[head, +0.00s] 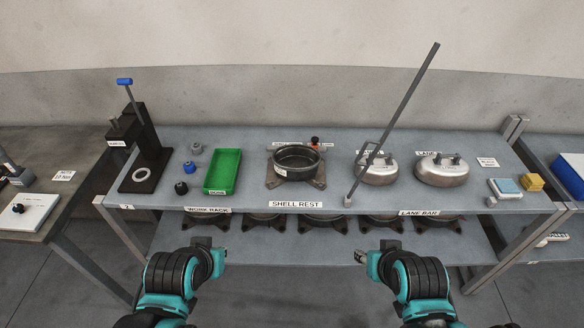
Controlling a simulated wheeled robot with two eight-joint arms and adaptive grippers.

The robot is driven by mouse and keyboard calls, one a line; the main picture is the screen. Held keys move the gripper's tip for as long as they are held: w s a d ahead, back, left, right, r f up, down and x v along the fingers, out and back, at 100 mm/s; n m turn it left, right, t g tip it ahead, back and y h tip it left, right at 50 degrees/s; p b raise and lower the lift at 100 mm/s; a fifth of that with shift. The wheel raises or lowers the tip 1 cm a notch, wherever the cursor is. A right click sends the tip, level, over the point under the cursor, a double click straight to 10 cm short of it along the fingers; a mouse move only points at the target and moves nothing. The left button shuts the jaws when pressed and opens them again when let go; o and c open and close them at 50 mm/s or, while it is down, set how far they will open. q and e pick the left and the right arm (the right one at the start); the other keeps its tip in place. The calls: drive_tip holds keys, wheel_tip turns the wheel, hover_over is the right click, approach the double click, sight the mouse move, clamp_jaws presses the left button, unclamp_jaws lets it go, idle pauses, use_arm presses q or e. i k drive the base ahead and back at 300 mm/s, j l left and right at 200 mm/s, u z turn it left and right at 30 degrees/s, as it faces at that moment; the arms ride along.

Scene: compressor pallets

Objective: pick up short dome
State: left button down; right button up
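Two silvery metal domes stand on the right half of the bench: a left dome (377,177), partly behind a slanted bar, and a right dome (442,177). Both have fittings on top and labels behind them that I cannot fully read. I cannot tell which is the short one. My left gripper (217,262) is in front of the bench's left half, apart from both domes. My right gripper (364,257) is in front of the bench, below and nearer than the left dome, touching neither. The fingers are too small to show whether they are open.
A long slanted bar (398,115) rises beside the left dome. A dark round shell (297,160) sits on the shell rest. A green tray (223,171), small knobs (181,188) and a black lever press (146,150) are left. Blue and yellow blocks (534,182) lie right.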

sight(384, 170)
drive_tip(key=i+l+z, duration=0.2)
drive_tip(key=i, duration=0.2)
drive_tip(key=i+l+z, duration=0.2)
drive_tip(key=i, duration=0.2)
drive_tip(key=i+z, duration=0.2)
drive_tip(key=i, duration=0.2)
drive_tip(key=l, duration=0.05)
